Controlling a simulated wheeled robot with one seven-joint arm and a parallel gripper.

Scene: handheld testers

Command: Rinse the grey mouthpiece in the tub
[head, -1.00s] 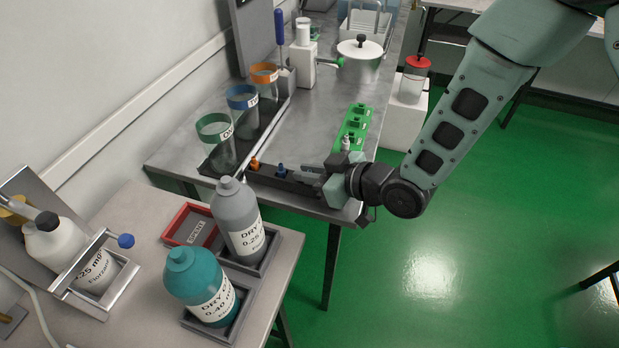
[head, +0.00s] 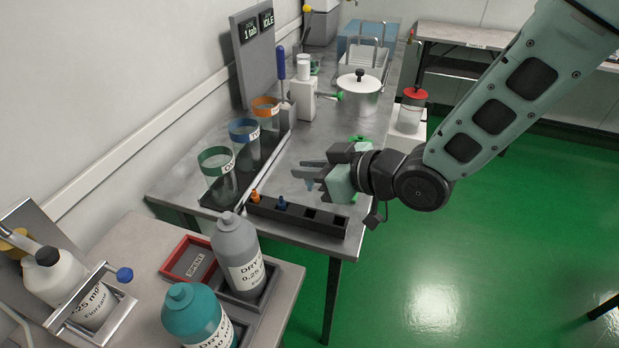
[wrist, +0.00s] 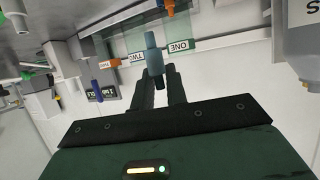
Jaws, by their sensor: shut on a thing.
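The grey mouthpiece (wrist: 153,55) is a small blue-grey piece between my fingertips in the wrist view. My gripper (head: 309,174) is shut on it and holds it above the grey bench, beyond the black rack (head: 325,232). In the head view the piece is small and hard to make out against the fingers. The rack holds an orange mouthpiece (head: 255,196) and a blue mouthpiece (head: 281,203); its slots to the right are empty. A blue-sided tub (head: 352,47) stands at the far end of the bench, partly hidden by a wire rack, and I cannot see inside it.
Green (head: 216,165), blue (head: 243,132) and orange (head: 266,108) rimmed clear cups stand along the left. A white-lidded pot (head: 359,92) and a white stand (head: 302,98) are farther back. Bottles crowd the near table. My arm hides most of the green block.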

